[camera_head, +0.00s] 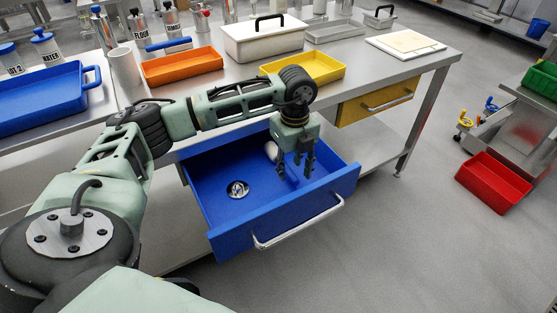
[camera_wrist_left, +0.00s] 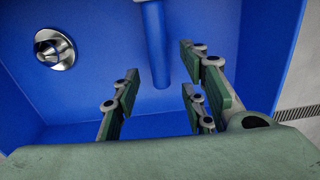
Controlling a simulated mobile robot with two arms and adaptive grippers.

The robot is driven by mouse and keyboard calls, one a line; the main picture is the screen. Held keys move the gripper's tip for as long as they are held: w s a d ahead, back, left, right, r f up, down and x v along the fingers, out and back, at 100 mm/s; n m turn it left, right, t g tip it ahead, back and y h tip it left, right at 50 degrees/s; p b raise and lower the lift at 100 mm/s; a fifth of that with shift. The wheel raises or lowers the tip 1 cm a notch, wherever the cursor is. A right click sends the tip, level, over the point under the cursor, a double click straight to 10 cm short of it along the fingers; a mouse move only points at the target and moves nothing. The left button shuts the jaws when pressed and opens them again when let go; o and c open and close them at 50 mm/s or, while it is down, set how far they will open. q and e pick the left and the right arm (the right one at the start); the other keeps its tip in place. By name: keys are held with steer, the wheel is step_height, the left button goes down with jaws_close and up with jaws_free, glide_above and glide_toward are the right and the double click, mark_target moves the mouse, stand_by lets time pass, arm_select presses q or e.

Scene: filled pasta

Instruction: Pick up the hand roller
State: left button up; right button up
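The blue drawer (camera_head: 215,205) is pulled out below the table. My left gripper (camera_head: 295,170) points down into it, fingers apart and nothing between the fingertips. In the left wrist view the gripper (camera_wrist_left: 160,100) is also open, and a blue rod-like handle (camera_wrist_left: 157,45) lies beyond the gap between its fingers. This looks like the handle of the hand roller. In the head view a whitish rounded part (camera_head: 271,151), probably of the roller, shows just left of the gripper; the rest is hard to make out against the blue. My right gripper is out of view.
A round metal piece (camera_head: 238,189) lies in the drawer left of the gripper. The drawer walls and front handle (camera_head: 300,222) surround the gripper. Above, the table holds an orange tray (camera_head: 182,66), a yellow tray (camera_head: 318,68) and a white box (camera_head: 264,40). A yellow drawer (camera_head: 375,103) is to the right.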

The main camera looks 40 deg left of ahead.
arm_select(q)
steer(key=shift+f, duration=1.4)
jaws_close()
